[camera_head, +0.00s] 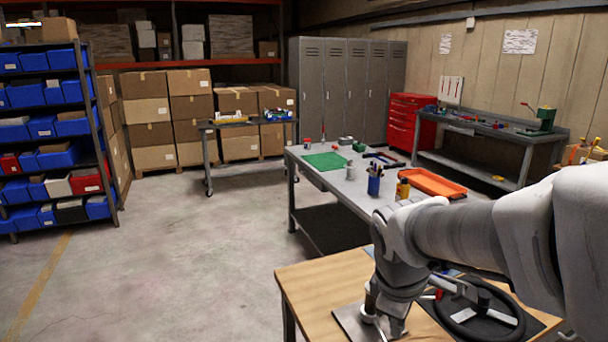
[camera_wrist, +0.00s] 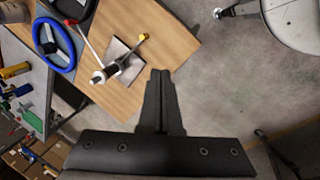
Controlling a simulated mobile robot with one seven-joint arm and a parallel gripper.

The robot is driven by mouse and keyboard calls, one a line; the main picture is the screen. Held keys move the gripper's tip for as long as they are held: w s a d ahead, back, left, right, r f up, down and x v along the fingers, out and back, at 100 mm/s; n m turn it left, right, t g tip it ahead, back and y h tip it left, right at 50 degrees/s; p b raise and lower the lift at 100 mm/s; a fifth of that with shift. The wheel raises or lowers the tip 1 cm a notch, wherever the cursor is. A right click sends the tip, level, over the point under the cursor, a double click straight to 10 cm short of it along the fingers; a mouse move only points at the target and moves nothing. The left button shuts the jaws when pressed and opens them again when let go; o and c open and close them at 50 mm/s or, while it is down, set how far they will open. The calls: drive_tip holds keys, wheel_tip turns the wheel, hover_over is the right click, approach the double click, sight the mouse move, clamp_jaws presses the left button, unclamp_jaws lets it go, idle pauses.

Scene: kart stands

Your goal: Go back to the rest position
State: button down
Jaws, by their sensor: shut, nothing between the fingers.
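My gripper (camera_wrist: 161,74) is shut and empty in the wrist view, its fingers together. It is near the edge of the wooden table (camera_wrist: 165,25), with the concrete floor beyond. In the head view my arm reaches in from the right over the wooden table (camera_head: 310,287), and my fingers cannot be made out there. A square metal plate (camera_wrist: 128,66) with a small upright fitting lies on the table, to the left of my fingers in the wrist view. The rest position itself is not marked in either view.
A dark steering wheel (camera_head: 517,328) lies on the wooden table under my arm. A blue-rimmed wheel (camera_wrist: 38,33) shows in the wrist view. Behind stands a metal workbench (camera_head: 335,184) with a green mat (camera_head: 325,161) and orange tray (camera_head: 431,182). Open floor lies left.

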drive_tip(key=s+r+m+t+y, duration=0.1)
drive_tip(key=s+r+m, duration=0.1)
drive_tip(key=s+m, duration=0.3)
drive_tip(key=s+a+r+m+t+y, duration=0.1)
drive_tip(key=s+r+m, duration=0.2)
drive_tip(key=s+m, duration=0.3)
drive_tip(key=shift+s+a+r+t, duration=0.15)
drive_tip(key=shift+r+t, duration=0.1)
drive_tip(key=shift+t, duration=0.05)
